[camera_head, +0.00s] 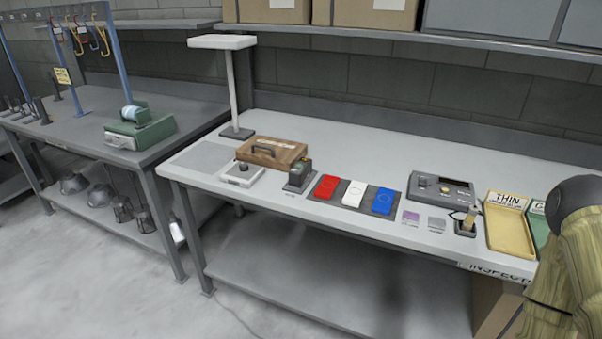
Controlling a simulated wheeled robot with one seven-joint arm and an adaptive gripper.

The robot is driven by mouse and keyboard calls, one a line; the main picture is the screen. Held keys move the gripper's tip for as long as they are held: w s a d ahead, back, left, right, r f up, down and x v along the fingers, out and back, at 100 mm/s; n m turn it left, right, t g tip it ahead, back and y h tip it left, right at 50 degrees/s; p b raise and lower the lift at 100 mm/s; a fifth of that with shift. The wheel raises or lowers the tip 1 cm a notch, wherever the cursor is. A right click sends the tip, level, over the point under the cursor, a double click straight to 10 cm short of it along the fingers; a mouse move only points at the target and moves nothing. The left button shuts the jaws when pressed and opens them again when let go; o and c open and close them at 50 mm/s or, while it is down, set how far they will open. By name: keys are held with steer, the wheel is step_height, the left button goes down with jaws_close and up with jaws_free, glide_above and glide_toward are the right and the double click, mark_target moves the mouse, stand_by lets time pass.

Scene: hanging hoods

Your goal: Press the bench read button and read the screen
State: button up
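A grey instrument box (441,189) stands on the light inspection bench (330,142), right of centre near the back. Its sloped top carries a small dark window and small controls. I cannot read any text on it. A small light box with a dark knob or button (243,172) sits further left on the bench. I cannot tell from this view which control is the read button. My gripper is not in view. A part of my arm seems to show at the lower right edge, covering that end of the bench.
Red (326,187), white (354,194) and blue (383,201) pieces lie on a dark strip. A brown case (271,152), a post lamp (234,90) and a yellow tray (508,229) marked THIN also stand there. Floor in front is clear at the lower left.

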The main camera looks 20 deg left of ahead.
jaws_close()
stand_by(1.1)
